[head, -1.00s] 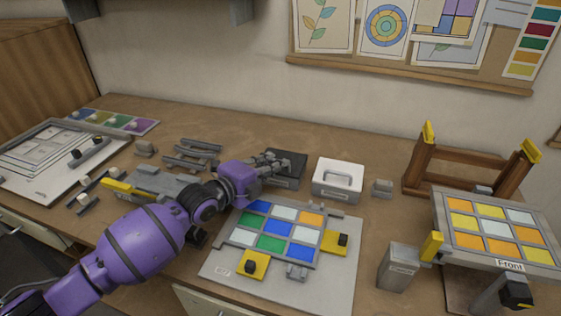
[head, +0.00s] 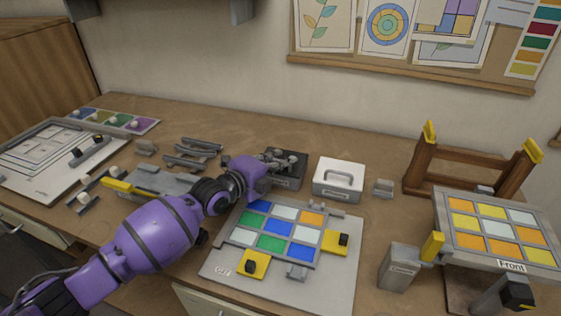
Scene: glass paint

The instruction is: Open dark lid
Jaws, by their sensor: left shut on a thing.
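A dark box with a dark lid (head: 294,157) stands on the workbench behind the coloured glass panel, just left of a white-lidded box. My left gripper (head: 287,160) is over the top of the dark lid, at the lid's middle. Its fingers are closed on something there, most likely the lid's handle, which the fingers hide. The lid appears to sit on the box. My right gripper is not in view.
The white-lidded box (head: 339,180) stands close on the right. A panel of coloured squares (head: 275,235) lies in front on a grey board (head: 336,283). Grey bars (head: 190,158) lie to the left. A wooden rack (head: 466,170) and a raised glass frame (head: 549,256) stand at right.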

